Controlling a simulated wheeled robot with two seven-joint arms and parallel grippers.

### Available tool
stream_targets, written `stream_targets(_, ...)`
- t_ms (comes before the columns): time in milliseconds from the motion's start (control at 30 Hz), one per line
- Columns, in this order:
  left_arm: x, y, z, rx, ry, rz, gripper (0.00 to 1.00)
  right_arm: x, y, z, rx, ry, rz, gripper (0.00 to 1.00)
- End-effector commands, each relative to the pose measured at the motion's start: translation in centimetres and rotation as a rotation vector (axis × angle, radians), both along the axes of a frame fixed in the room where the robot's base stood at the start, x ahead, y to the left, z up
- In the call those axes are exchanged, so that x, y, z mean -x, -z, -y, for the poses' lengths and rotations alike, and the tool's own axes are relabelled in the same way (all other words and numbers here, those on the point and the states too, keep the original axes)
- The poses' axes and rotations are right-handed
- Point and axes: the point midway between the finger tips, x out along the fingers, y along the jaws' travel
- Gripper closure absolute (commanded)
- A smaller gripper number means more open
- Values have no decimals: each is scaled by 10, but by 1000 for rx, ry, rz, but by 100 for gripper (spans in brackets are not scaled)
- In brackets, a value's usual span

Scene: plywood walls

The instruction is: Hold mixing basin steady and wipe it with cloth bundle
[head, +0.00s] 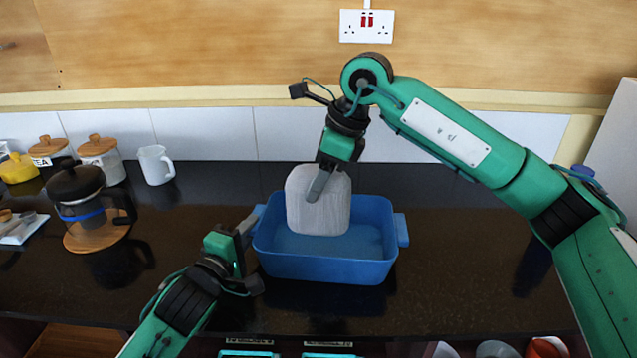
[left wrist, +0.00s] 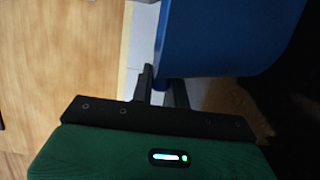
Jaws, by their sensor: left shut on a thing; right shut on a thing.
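The blue mixing basin (head: 330,268) stands upright on the dark counter in the middle of the head view. My left gripper (head: 250,226) is shut on its left side, near the handle. In the left wrist view the basin (left wrist: 220,40) fills the upper middle, and the fingers of my left gripper (left wrist: 162,88) meet its edge. The pale grey cloth bundle (head: 318,210) is in the basin's left half, its top above the rim. My right gripper (head: 321,182) is shut on the bundle from above. The fingers' far side and the bundle's underside are hidden.
A coffee press (head: 88,205) stands on a round wooden board at the left. Lidded jars (head: 100,158) and a white mug (head: 155,165) stand behind it by the tiled wall. The counter (head: 460,260) right of the basin is clear.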

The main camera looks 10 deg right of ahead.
Motion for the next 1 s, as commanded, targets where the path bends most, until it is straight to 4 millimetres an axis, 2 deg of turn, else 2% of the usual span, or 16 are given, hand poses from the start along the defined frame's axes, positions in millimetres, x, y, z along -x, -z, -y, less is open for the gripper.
stream_targets(367,0,1,0,-1,0,-3,100,0,0,0,-1,0,0,59)
stream_targets(400,0,1,0,-1,0,-3,80,0,0,0,-1,0,0,59)
stream_targets(500,0,1,0,-1,0,-2,60,0,0,0,-1,0,0,59)
stream_targets(533,0,1,0,-1,0,-2,58,0,0,0,-1,0,0,59)
stream_targets(833,1,0,-1,0,0,-1,58,0,0,0,-1,0,0,59)
stream_targets(1000,14,1,-7,2,1,-3,58,0,0,0,-1,0,0,59)
